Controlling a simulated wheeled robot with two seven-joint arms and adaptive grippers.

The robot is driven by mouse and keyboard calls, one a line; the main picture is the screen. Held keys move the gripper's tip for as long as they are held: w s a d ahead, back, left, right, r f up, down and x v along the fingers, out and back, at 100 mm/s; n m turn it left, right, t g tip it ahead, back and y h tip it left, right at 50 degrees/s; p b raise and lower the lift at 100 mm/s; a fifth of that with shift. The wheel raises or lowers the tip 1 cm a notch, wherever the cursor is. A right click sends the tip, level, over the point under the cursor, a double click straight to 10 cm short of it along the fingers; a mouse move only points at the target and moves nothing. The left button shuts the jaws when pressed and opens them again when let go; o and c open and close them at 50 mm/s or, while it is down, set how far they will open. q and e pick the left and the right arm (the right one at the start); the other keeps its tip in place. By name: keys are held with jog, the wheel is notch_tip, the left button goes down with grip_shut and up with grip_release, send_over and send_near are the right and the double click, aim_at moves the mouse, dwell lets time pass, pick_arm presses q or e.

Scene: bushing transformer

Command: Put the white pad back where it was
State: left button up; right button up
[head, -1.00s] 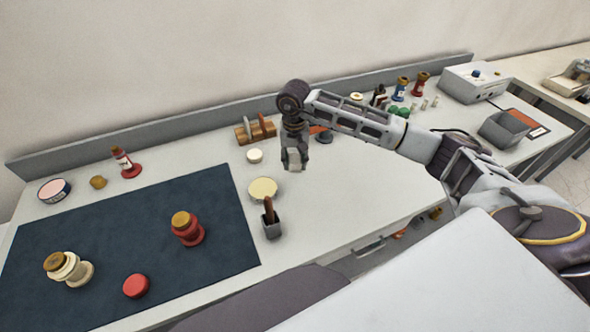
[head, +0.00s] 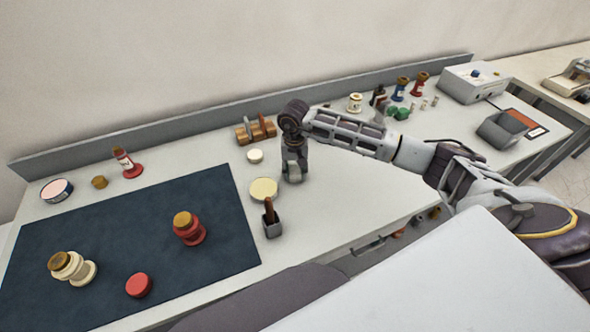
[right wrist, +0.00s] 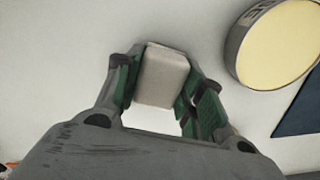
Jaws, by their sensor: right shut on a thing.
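The white pad (right wrist: 163,77) is a pale block between the two fingers of my right gripper (right wrist: 160,92) in the right wrist view. In the head view, my right gripper (head: 293,174) points down, low over the bare white bench top, just right of the round cream-topped tin. It hides most of the pad there. I cannot tell whether the pad touches the bench. My left gripper is not in view.
The round tin (head: 263,189) and a small dark holder (head: 272,226) stand close to the left of my gripper. A dark mat (head: 130,245) carries red and cream bushings. A wooden rack (head: 256,131) and a small white disc (head: 255,156) stand behind. Bench right of the gripper is clear.

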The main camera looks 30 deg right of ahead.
aim_at(295, 169)
jog(key=shift+f, duration=0.15)
jog(key=o, duration=1)
jog(key=shift+r+b, duration=1.25)
jog(key=shift+r, duration=4.9)
